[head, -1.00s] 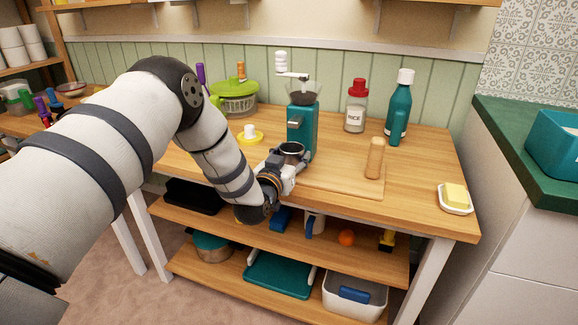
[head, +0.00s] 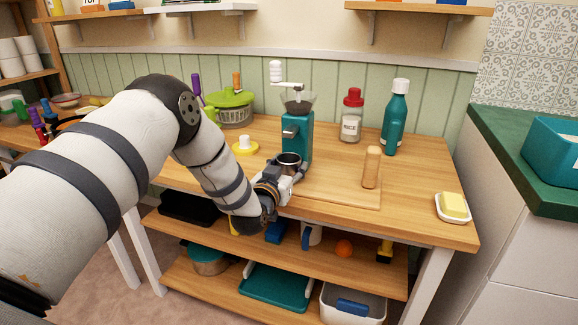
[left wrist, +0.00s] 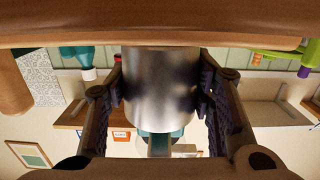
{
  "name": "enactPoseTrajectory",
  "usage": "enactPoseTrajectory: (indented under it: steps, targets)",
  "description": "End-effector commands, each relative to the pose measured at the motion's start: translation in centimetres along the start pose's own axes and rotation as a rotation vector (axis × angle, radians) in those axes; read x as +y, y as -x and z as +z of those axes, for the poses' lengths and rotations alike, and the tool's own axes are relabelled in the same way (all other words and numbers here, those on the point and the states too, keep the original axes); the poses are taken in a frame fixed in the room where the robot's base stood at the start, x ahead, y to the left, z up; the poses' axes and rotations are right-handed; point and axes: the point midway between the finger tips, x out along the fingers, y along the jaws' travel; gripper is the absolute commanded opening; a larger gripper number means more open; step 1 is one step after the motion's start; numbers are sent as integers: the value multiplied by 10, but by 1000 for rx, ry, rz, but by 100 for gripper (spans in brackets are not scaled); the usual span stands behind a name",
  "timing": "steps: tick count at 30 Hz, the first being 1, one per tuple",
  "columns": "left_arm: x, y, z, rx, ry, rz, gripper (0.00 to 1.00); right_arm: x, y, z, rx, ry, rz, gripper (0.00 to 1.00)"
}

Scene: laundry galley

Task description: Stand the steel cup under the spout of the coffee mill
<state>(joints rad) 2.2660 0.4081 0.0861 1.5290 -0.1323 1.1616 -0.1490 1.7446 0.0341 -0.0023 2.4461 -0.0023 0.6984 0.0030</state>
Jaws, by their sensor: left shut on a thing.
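The steel cup (head: 289,158) is a small open cylinder just in front of the teal coffee mill (head: 297,140), close below its front spout. The cup also shows large in the left wrist view (left wrist: 161,88), which is upside down. My left gripper (head: 284,184) is shut on the cup, one finger on each side. The cup looks upright, with its bottom at or just over the wooden board; I cannot tell if it touches. Part of the mill (left wrist: 160,143) shows behind the cup in the left wrist view. My right gripper is not in view.
A wooden cylinder (head: 371,167) stands on the board (head: 335,192) at right. A yellow-based item (head: 245,147) and a green spinner (head: 233,107) are left of the mill.

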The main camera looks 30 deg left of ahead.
Motion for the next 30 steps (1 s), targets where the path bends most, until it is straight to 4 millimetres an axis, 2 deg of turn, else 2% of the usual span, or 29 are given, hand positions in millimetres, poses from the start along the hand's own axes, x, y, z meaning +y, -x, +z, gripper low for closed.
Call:
enactPoseTrajectory:
  steps: [5,6,9,16,17,19,20,30]
  targets:
    - [0,0,4,0,0,0,21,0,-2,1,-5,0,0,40]
    - [0,0,4,0,0,0,51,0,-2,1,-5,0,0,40]
    - [0,0,4,1,0,0,72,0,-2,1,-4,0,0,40]
    - [0,0,4,1,0,0,72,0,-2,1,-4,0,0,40]
    - [0,0,4,0,0,0,77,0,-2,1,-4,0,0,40]
    - [0,0,4,0,0,0,93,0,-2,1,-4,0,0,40]
    - [0,0,4,0,0,0,96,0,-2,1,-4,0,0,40]
    - [0,0,4,0,0,0,96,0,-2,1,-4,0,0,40]
